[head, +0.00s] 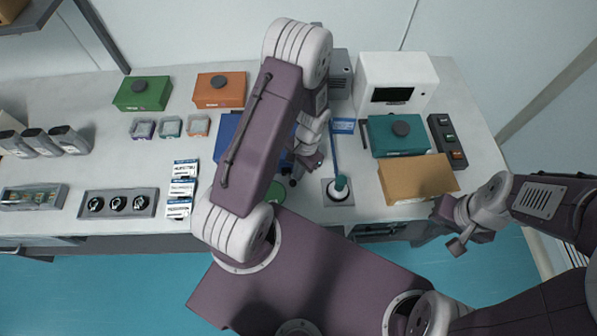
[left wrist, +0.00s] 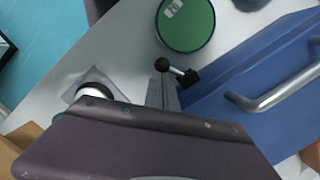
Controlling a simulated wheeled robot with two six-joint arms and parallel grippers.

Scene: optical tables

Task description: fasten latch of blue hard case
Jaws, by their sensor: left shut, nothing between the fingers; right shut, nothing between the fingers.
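The blue hard case (head: 228,130) is mostly hidden behind my left arm in the head view. In the left wrist view the case (left wrist: 235,98) fills the right side, with a silver handle (left wrist: 285,88). A lever with a black ball knob (left wrist: 162,65) and a black base sits at the case's near corner; it looks like the latch. My left gripper (left wrist: 163,95) is shut and empty, its tip close to the lever; I cannot tell whether they touch. It also shows in the head view (head: 299,173), partly hidden. My right gripper (head: 456,244) is shut and empty, off the table's front right.
A green disc (left wrist: 186,22) lies close to the case. A grey plate with a teal-topped post (head: 340,188) stands right of the left gripper. A tan box (head: 418,178) and teal box (head: 385,140) stand further right.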

